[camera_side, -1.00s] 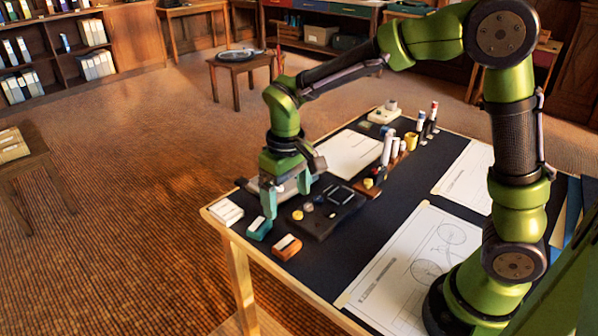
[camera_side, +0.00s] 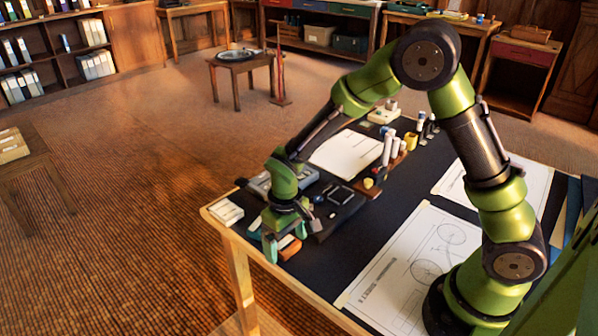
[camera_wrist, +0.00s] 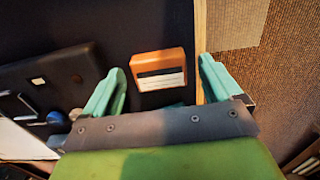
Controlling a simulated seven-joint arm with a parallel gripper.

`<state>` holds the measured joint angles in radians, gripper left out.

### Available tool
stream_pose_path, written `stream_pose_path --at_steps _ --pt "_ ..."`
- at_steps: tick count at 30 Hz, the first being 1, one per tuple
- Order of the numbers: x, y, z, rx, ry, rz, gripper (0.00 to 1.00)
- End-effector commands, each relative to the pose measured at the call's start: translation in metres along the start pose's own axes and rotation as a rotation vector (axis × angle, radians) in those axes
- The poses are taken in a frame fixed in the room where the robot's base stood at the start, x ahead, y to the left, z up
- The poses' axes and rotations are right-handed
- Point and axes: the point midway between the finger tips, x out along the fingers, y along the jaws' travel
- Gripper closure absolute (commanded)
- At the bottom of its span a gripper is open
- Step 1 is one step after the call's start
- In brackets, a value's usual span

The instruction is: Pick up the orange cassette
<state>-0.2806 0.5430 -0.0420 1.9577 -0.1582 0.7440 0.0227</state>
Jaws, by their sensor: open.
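The orange cassette (camera_side: 290,251) lies flat near the front-left edge of the dark table mat, partly hidden by my gripper in the side view. In the wrist view the cassette (camera_wrist: 158,57) shows whole, with a pale label, between the two finger lines. My gripper (camera_side: 285,240) is open, its teal fingers down low around the cassette's place. In the wrist view the gripper (camera_wrist: 163,68) has one finger left and one right of the cassette, with a gap on both sides. I cannot tell the exact height left between them.
A white box (camera_side: 226,212) lies at the table's left corner. A black device (camera_side: 338,204) with knobs sits close behind the gripper; it also shows at the left of the wrist view (camera_wrist: 50,85). The table's wooden edge (camera_wrist: 200,30) runs close by the right finger.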

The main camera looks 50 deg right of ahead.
Motion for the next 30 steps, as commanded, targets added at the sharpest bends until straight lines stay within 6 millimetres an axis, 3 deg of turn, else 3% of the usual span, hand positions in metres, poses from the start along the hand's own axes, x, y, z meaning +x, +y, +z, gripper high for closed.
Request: stream_pose_path --at_steps 5,17,30 --pt "0.000 0.000 0.000 0.001 0.000 0.000 0.08" --pt "0.000 0.000 0.000 0.001 0.000 0.000 0.68" --pt "-0.011 0.000 -0.001 0.002 0.002 -0.002 0.69"
